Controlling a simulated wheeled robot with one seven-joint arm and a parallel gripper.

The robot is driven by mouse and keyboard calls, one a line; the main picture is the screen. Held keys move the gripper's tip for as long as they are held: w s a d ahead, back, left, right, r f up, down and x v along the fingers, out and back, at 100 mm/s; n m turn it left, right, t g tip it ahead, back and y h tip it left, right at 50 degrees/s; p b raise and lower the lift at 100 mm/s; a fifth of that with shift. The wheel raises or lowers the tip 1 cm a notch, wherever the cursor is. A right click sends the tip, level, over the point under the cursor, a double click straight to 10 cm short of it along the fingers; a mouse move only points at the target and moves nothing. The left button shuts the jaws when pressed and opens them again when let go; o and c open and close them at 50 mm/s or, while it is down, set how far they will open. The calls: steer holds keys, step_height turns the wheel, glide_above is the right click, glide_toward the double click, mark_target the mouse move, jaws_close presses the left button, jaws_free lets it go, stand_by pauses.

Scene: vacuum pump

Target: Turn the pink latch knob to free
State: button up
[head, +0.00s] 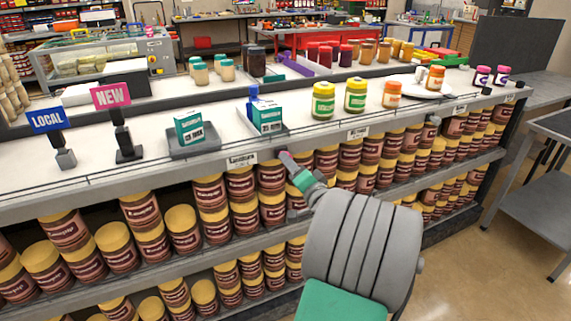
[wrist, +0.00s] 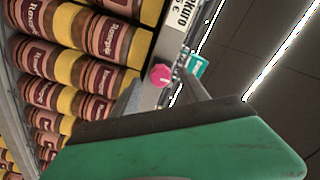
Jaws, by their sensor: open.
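The pink latch knob (wrist: 160,75) shows in the wrist view as a small round knob on the grey shelf edge. It lies between the two grey fingers of my gripper (wrist: 158,86) in that view. My gripper is open, and I see no contact with the knob. In the head view my gripper (head: 296,170) reaches up to the front edge of the shelf, and a small pinkish part (head: 286,157), probably the knob, shows at its tip. Which way the knob is turned I cannot tell.
Rows of yellow-lidded jars (head: 210,190) fill the shelves below the edge. On the white counter stand teal boxes (head: 189,127), a blue pump bottle (head: 253,100), yellow jars (head: 323,100), and LOCAL (head: 48,120) and NEW (head: 111,95) signs. A price label (wrist: 182,18) is near the knob.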

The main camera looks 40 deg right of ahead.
steer(key=x, duration=0.4)
jaws_close()
stand_by(0.4)
